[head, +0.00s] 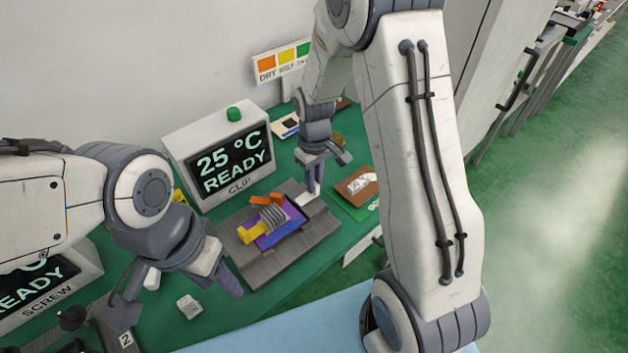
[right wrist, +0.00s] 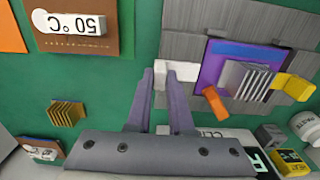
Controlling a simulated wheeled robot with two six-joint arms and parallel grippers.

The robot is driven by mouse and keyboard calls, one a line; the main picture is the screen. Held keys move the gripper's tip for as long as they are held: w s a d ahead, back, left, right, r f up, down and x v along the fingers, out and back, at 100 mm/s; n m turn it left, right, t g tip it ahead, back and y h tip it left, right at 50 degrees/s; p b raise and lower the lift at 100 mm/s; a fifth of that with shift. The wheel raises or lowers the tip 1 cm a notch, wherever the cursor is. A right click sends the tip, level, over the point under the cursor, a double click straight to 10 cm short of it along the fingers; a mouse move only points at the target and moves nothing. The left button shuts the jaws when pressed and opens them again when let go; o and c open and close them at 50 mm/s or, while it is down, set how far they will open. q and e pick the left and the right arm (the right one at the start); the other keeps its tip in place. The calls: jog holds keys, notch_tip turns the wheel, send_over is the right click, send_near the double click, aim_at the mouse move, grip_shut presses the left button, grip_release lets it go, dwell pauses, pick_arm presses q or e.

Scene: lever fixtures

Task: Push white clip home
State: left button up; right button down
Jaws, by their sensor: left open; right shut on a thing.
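The white clip (right wrist: 187,71) is a small pale block at the fingertips of my right gripper (right wrist: 162,72) in the right wrist view. My right gripper is shut on it, and the fingers hide part of it. In the head view, the clip (head: 307,199) shows under my right gripper (head: 312,190), at the right part of the grey ribbed fixture (head: 265,270). The fixture carries a purple plate (head: 285,236) with a grey finned block (head: 273,217), a yellow piece (head: 250,234) and orange pieces (head: 261,199). I cannot tell how deeply the clip sits. My left gripper (head: 180,287) is open at lower left.
A display box reading 25 °C READY, CLIP (head: 228,158) stands behind the fixture. A small white block (head: 188,306) lies on the green table near my left gripper. A brown card (head: 357,187) lies right of the fixture. A finned gold block (right wrist: 66,113) lies apart.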

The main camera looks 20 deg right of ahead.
aim_at(298, 202)
dwell(0.8)
jog(key=shift+s+a+p, duration=0.15)
jog(key=shift+s+a, duration=0.15)
jog(key=shift+a, duration=0.5)
jog(key=shift+s+a+p, duration=0.1)
jog(key=shift+s+a, duration=0.15)
jog(key=shift+a, duration=0.55)
jog(key=shift+s+a+p, duration=0.15)
jog(key=shift+s+a, duration=0.15)
jog(key=shift+a, duration=0.5)
jog(key=c, duration=0.8)
grip_release()
jog(key=shift+a, duration=0.2)
jog(key=shift+d, duration=0.15)
jog(key=shift+r, duration=0.3)
notch_tip(298, 202, up, 10)
